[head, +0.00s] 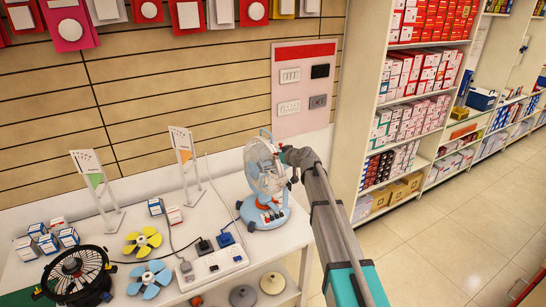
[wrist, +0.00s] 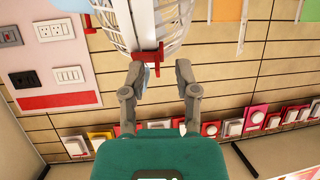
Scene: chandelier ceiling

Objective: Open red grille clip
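A table fan with a light blue base (head: 264,213) and a pale wire grille (head: 264,168) stands at the right end of the white table. In the wrist view the grille (wrist: 145,22) fills the top middle, and a red clip (wrist: 148,57) sits on its rim. My gripper (wrist: 159,70) is open, with its two fingers spread on either side of the clip. The clip appears just beyond the fingertips, and I see no clear contact. In the head view my gripper (head: 298,158) is at the right side of the grille, and the clip is too small to make out clearly.
The white table (head: 130,240) also holds a black fan (head: 77,275), a yellow propeller (head: 142,241), a blue propeller (head: 149,279), a power strip (head: 213,265) and small boxes. A socket panel (head: 303,88) hangs behind the fan.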

